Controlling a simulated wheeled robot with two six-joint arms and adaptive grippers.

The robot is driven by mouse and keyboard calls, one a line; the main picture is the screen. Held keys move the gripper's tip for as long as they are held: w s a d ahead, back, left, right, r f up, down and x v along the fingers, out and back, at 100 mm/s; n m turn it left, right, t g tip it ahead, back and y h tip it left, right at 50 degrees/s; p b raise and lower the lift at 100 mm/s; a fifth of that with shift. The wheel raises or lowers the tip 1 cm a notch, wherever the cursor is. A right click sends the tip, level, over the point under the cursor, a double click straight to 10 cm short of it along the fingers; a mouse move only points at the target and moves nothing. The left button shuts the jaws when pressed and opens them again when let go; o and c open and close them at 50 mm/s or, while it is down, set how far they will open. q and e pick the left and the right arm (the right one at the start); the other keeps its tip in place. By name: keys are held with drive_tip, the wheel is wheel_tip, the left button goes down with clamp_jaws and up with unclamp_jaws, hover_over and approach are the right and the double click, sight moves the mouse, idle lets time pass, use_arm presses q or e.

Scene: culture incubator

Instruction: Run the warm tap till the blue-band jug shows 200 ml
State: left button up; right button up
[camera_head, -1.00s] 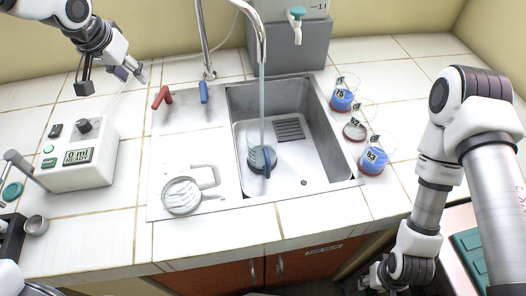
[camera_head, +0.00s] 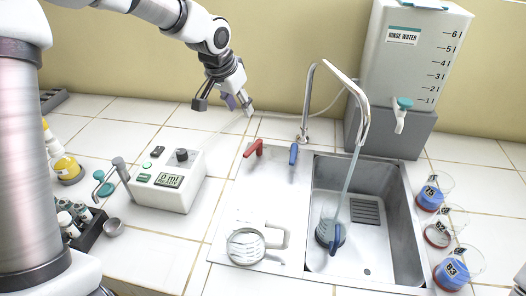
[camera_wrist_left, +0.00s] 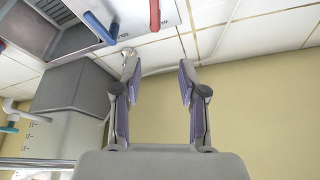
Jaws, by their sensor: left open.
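The spout (camera_head: 364,128) runs a stream of water into a clear jug (camera_head: 327,232) with a blue handle, standing in the sink; its level is too small to read. The red tap lever (camera_head: 253,148) and the blue tap lever (camera_head: 293,154) stand behind the drainboard. They also show in the left wrist view, red (camera_wrist_left: 154,14) and blue (camera_wrist_left: 99,28). A second clear jug (camera_head: 247,246) with a pale handle is on the drainboard. My left gripper (camera_head: 225,106) is open and empty above the counter, behind and left of the red lever. My right gripper is out of view.
A white device (camera_head: 166,182) reading 0 ml stands left of the sink (camera_head: 400,240). The rinse water tank (camera_head: 418,50) is behind it on a grey block. Several flasks with blue or red contents (camera_head: 452,272) stand to the right. A dark bottle rack (camera_head: 92,232) is at left.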

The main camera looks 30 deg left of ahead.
use_arm(q)
drive_tip(key=w+r+g+p, duration=0.2)
drive_tip(key=w+p, duration=0.2)
drive_tip(key=p, duration=0.3)
drive_tip(key=g+p, duration=0.2)
drive_tip(key=p, duration=0.5)
hover_over(250, 149)
wheel_tip(250, 149, down, 8)
wheel_tip(250, 149, down, 8)
drive_tip(key=shift+f+p, duration=0.1)
drive_tip(key=shift+p, duration=0.95)
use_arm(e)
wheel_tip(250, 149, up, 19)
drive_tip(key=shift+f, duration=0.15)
use_arm(q)
clamp_jaws()
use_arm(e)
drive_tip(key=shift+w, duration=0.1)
